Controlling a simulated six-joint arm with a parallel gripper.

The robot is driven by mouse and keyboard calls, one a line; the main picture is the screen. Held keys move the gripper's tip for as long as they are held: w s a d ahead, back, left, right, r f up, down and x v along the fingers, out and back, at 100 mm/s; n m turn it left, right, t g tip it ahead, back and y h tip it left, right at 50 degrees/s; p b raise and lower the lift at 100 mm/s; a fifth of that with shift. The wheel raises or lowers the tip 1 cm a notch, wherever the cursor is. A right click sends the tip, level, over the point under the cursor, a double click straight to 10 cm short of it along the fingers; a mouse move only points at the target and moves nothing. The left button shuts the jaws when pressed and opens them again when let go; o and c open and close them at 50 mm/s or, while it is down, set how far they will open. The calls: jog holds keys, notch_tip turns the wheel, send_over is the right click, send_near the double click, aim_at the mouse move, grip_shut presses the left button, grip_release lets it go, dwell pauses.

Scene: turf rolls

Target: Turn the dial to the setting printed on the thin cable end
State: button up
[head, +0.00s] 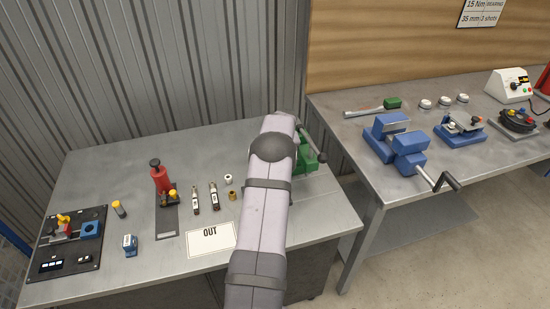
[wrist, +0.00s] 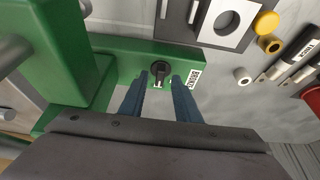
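In the head view my arm hides the gripper and dial, and the green machine (head: 308,155) shows partly. Two cable ends, one (head: 195,200) and another (head: 213,196), lie left of my arm.
A sheet marked OUT (head: 211,239) lies in front of the cable ends. A red-handled tool (head: 160,179) and a black board (head: 68,244) stand further left. A second bench on the right holds a blue vise (head: 400,145). Brass and white rings lie near the cable ends.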

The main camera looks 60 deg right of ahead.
jog(key=shift+w+d+f, duration=0.1)
jog(key=shift+f, duration=0.2)
grip_shut()
jog(key=shift+m, duration=0.5)
jog(key=m+g+b, duration=0.1)
jog(key=m, duration=0.1)
jog(key=m+h+b, duration=0.1)
jog(key=m, duration=0.1)
jog(key=shift+w+f+m+g+b, duration=0.2)
jog(key=shift+m+g+b, duration=0.1)
jog(key=shift+g, duration=0.1)
jog(key=m+g+b, duration=0.1)
jog(key=m, duration=0.1)
jog(key=shift+w+m+b, duration=0.1)
jog(key=shift+m+b, duration=0.2)
jog(key=shift+b, duration=0.1)
jog(key=shift+r+m+g+b, duration=0.25)
jog(key=shift+m+g+b, duration=0.35)
jog(key=shift+m, duration=0.8)
